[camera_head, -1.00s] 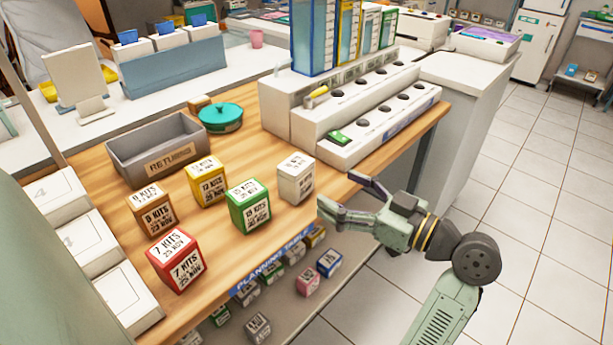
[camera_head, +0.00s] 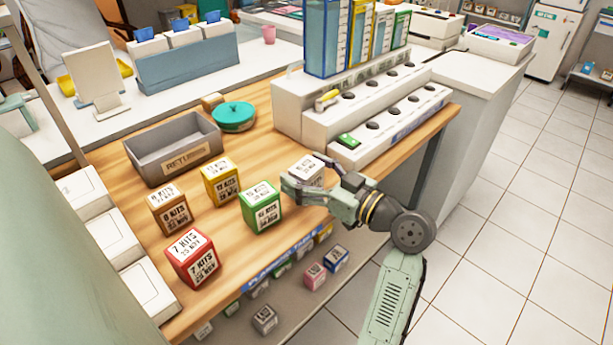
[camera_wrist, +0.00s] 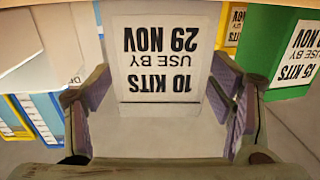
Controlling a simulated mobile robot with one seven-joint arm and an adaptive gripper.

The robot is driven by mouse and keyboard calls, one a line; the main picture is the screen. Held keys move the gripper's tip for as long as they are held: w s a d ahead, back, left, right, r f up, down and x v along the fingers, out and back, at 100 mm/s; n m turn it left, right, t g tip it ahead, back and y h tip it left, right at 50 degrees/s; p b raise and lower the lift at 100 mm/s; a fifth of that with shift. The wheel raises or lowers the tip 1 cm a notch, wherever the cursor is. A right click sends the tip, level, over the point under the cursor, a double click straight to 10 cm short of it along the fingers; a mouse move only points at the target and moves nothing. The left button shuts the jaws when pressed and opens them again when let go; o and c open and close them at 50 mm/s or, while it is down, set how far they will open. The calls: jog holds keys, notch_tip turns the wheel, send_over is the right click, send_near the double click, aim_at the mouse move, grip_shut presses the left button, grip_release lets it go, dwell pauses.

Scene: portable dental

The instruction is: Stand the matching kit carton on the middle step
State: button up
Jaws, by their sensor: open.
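My gripper (camera_head: 304,177) is open at the white carton (camera_head: 306,168) on the table's right part. In the wrist view the white carton (camera_wrist: 160,45), labelled 10 KITS, USE BY 29 NOV, stands between the two open fingers (camera_wrist: 160,85). The label reads upside down there. Green (camera_head: 261,207), yellow (camera_head: 221,180), orange (camera_head: 169,212) and red (camera_head: 193,257) kit cartons stand to its left. The white stepped stand (camera_head: 360,112) is behind; its steps carry round dark spots. A yellow item (camera_head: 327,99) and a green item (camera_head: 348,141) lie on its steps.
A grey RETURNS bin (camera_head: 172,147) and a teal lidded pot (camera_head: 234,116) stand behind the cartons. Tall blue, yellow and green files (camera_head: 327,35) stand on the stand's top. Small cartons sit on a shelf below the table edge.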

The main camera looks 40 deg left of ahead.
jog(key=shift+c, duration=0.4)
jog(key=c, duration=1.3)
jog(key=shift+r, duration=0.1)
